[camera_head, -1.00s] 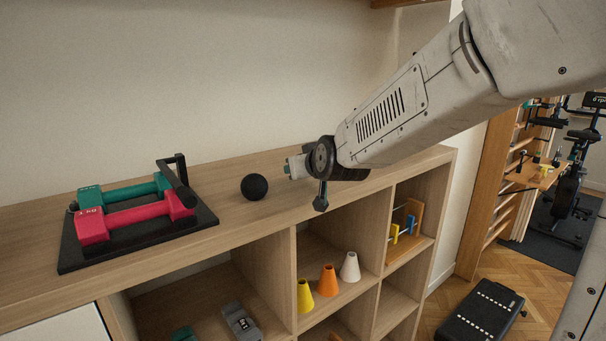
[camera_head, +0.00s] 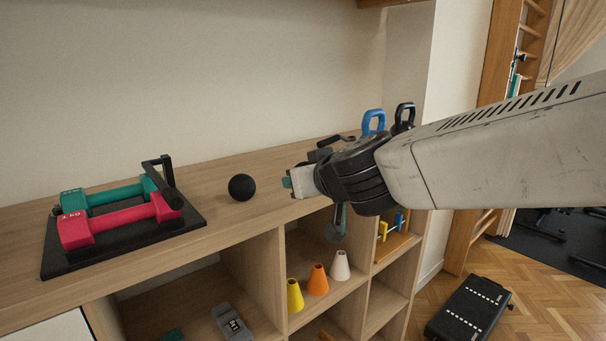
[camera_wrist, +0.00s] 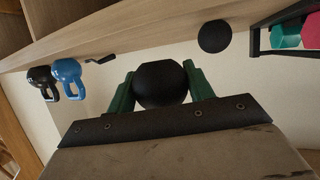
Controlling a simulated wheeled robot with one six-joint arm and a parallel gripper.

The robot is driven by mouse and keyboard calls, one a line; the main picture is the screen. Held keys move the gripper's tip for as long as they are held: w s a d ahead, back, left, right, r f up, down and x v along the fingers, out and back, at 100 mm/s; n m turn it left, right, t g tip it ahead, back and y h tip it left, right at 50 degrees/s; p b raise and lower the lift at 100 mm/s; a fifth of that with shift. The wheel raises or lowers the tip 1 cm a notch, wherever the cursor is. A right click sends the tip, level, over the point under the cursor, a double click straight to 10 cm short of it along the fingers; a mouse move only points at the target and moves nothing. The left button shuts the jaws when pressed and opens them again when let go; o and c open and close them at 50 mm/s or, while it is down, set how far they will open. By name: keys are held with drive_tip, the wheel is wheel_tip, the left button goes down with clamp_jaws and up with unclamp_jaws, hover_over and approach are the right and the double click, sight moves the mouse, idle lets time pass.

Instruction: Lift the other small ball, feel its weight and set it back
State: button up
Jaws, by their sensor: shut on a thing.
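My gripper (camera_head: 287,183), with green fingers, is shut on a black ball (camera_wrist: 160,84). In the wrist view the ball sits between the two fingers (camera_wrist: 160,88). In the head view my gripper hides that ball and is over the front part of the shelf top; its exact height is unclear. Another black ball (camera_head: 241,187) rests on the wooden shelf top (camera_head: 225,215), left of my gripper and apart from it. It also shows at the upper right of the wrist view (camera_wrist: 214,36).
A black rack (camera_head: 130,230) with green and red dumbbells stands left on the shelf top. A blue kettlebell (camera_head: 373,121) and a black kettlebell (camera_head: 404,113) stand behind my wrist at right. Yellow, orange and white cones (camera_head: 317,279) stand in a compartment below.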

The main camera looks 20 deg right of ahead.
drive_tip(key=shift+s, duration=0.45)
drive_tip(key=shift+o, duration=0.4)
drive_tip(key=shift+c, duration=0.4)
drive_tip(key=w+d+r, duration=0.1)
drive_tip(key=w+r, duration=0.1)
drive_tip(key=w, duration=0.6)
drive_tip(key=w+d+r, duration=0.1)
drive_tip(key=w+r, duration=0.1)
drive_tip(key=w, duration=0.6)
drive_tip(key=shift+f, duration=2.65)
drive_tip(key=shift+f, duration=0.1)
drive_tip(key=shift+f, duration=1.4)
drive_tip(key=shift+f, duration=0.35)
